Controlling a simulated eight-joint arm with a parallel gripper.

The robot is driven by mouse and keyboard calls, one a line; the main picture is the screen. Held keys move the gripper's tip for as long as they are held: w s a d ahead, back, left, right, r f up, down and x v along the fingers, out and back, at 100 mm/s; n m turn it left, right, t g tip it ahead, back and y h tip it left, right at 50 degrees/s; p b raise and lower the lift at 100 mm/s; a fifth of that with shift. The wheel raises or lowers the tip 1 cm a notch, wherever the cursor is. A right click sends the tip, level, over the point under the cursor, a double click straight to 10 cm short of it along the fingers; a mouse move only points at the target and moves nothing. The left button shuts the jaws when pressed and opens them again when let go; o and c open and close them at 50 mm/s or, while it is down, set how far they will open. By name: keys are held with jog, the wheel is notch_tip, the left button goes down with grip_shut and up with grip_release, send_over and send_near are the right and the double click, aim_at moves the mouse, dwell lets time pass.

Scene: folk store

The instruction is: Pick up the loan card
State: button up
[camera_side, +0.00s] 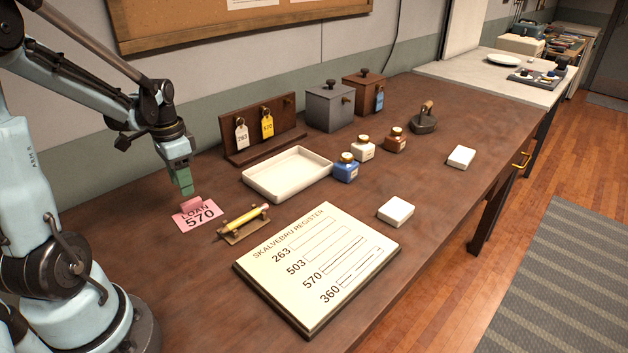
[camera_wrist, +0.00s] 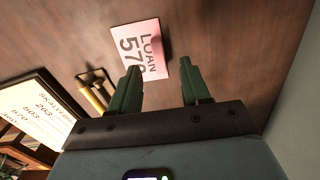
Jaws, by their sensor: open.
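The loan card (camera_side: 198,216) is pink, marked "LOAN 570", and lies on the brown table with a small raised pink tab at its back edge. My gripper (camera_side: 184,190) is just above and behind the card, near the tab. In the wrist view the card (camera_wrist: 150,38) lies beyond my green fingers. My gripper (camera_wrist: 162,78) is open there, with nothing between the fingers. The left finger covers a small part of the card's lettering.
A yellow pencil on a small stand (camera_side: 245,222) is right of the card. The register board (camera_side: 318,265) lies in front, a white tray (camera_side: 288,175) behind. Ink bottles (camera_side: 346,168) and a tag rack (camera_side: 262,133) stand farther back. Bare table lies left of the tray.

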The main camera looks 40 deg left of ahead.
aim_at(186, 204)
jog(key=shift+s+d+f, duration=0.1)
jog(key=shift+f, duration=1.3)
jog(key=shift+s+f, duration=0.1)
jog(key=shift+f, duration=1.3)
grip_shut()
